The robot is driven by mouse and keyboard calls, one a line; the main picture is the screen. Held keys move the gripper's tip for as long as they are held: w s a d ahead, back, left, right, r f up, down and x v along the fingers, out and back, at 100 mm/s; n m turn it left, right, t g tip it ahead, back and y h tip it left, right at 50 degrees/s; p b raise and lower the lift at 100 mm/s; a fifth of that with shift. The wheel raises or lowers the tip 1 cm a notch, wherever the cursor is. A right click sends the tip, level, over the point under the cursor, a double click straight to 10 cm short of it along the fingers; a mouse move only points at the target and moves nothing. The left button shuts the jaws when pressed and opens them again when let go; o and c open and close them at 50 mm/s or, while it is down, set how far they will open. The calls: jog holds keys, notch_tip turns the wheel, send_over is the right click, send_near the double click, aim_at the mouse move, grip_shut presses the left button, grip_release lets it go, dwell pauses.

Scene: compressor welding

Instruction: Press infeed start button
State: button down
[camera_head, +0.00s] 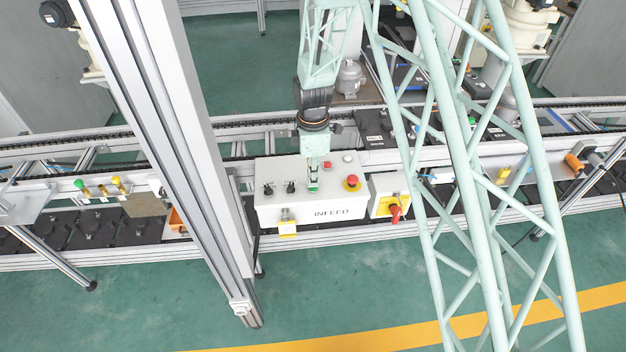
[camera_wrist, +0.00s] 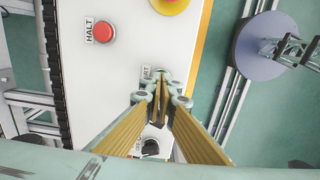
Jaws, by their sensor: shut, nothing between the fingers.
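The white INFEED control box (camera_head: 335,212) stands at the conveyor's front edge in the head view. My gripper (camera_head: 313,187) points down at the middle of its top face, fingers shut and empty. A bit of green, the start button (camera_head: 313,190), shows at the fingertips. In the wrist view my fingertips (camera_wrist: 160,78) are right at a label (camera_wrist: 147,73), partly covered, whose visible letters end in "ART". The button there is mostly hidden behind the fingers. I cannot tell whether the tips touch it or whether it is pressed.
On the box are a red HALT button (camera_wrist: 103,33), a red emergency stop on yellow (camera_head: 352,183), a white button (camera_head: 348,158) and black knobs (camera_head: 291,187). A yellow box with a red switch (camera_head: 395,211) adjoins on the right. A grey post (camera_head: 190,130) stands left.

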jog(key=shift+f, duration=0.15)
jog(key=shift+f+b, duration=0.6)
jog(key=shift+b, duration=0.15)
jog(key=shift+s+f, duration=0.1)
jog(key=shift+f, duration=0.1)
jog(key=shift+s+d+f, duration=0.1)
jog(key=shift+s+f, duration=0.05)
jog(key=shift+f, duration=0.05)
jog(key=shift+r, duration=0.15)
notch_tip(320, 180, up, 15)
jog(key=shift+w, duration=0.25)
dwell(0.4)
